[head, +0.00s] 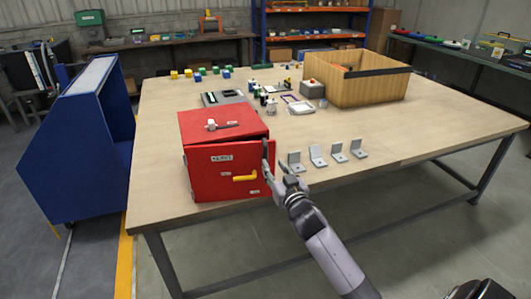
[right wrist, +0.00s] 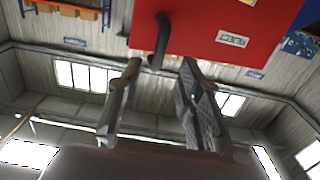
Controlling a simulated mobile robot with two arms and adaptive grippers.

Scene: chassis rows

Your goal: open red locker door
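The red locker (head: 222,135) stands at the front left of the table. Its door faces me with a label and a yellow handle (head: 245,178). I cannot tell for sure whether the door is slightly ajar. My right gripper (head: 276,170) is at the door's right edge, to the right of the handle. In the right wrist view its two fingers (right wrist: 162,95) are apart with nothing between their tips. The red face (right wrist: 200,25) with a label and a dark-looking handle (right wrist: 160,42) lies beyond them. My left gripper is not in view.
Several grey angle brackets (head: 317,155) stand on the table (head: 410,135) right of my gripper. A wooden crate (head: 375,92) is at the back right. A blue cabinet (head: 75,150) stands left of the table.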

